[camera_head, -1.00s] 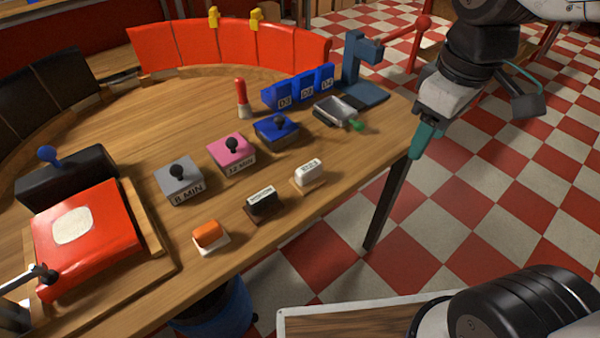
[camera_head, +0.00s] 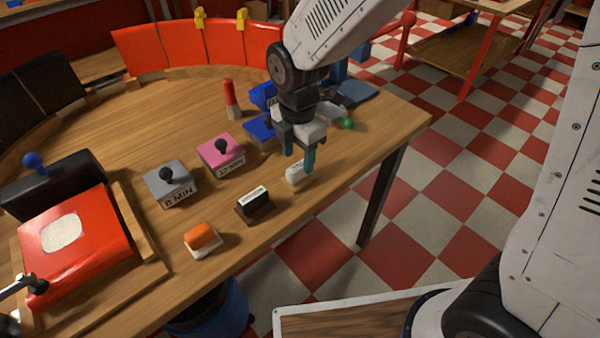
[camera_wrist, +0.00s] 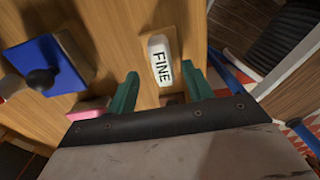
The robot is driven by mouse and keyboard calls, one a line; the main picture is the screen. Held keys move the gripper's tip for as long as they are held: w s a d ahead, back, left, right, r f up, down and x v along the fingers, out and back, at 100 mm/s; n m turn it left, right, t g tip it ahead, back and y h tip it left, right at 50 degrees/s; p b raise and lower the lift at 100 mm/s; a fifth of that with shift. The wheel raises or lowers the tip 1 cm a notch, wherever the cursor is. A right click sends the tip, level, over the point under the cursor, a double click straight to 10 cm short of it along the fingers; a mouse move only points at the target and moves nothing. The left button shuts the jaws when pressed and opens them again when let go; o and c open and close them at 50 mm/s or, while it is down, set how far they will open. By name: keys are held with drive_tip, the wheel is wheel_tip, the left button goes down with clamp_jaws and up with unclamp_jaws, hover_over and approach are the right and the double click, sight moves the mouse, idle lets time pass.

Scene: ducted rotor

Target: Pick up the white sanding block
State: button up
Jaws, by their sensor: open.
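The white sanding block (camera_head: 294,174) lies on the wooden table near its front edge, partly behind my gripper in the head view. In the wrist view the white sanding block (camera_wrist: 160,60) shows the word FINE on its top and sits on a wooden base. My gripper (camera_head: 300,160) is above the table at the block, pointing down. In the wrist view my gripper (camera_wrist: 160,82) is open, with its green fingers apart and the block between and just beyond them. Nothing is held. The exact height above the block is hard to tell.
A black block (camera_head: 253,205) and an orange block (camera_head: 202,238) stand in a row to the left. Pink (camera_head: 221,151), grey (camera_head: 168,184) and blue (camera_wrist: 45,66) knobbed blocks stand behind. The table's front edge (camera_head: 340,184) is close.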

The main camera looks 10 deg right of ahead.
sight(299, 165)
wheel_tip(299, 165, down, 4)
drive_tip(key=shift+s+d+f, duration=0.1)
drive_tip(key=c, duration=1.1)
drive_tip(key=shift+r, duration=0.2)
wheel_tip(299, 165, up, 4)
drive_tip(key=shift+f, duration=0.2)
drive_tip(key=s+a+r, duration=0.1)
drive_tip(key=s, duration=1.5)
drive_tip(key=shift+r, duration=0.1)
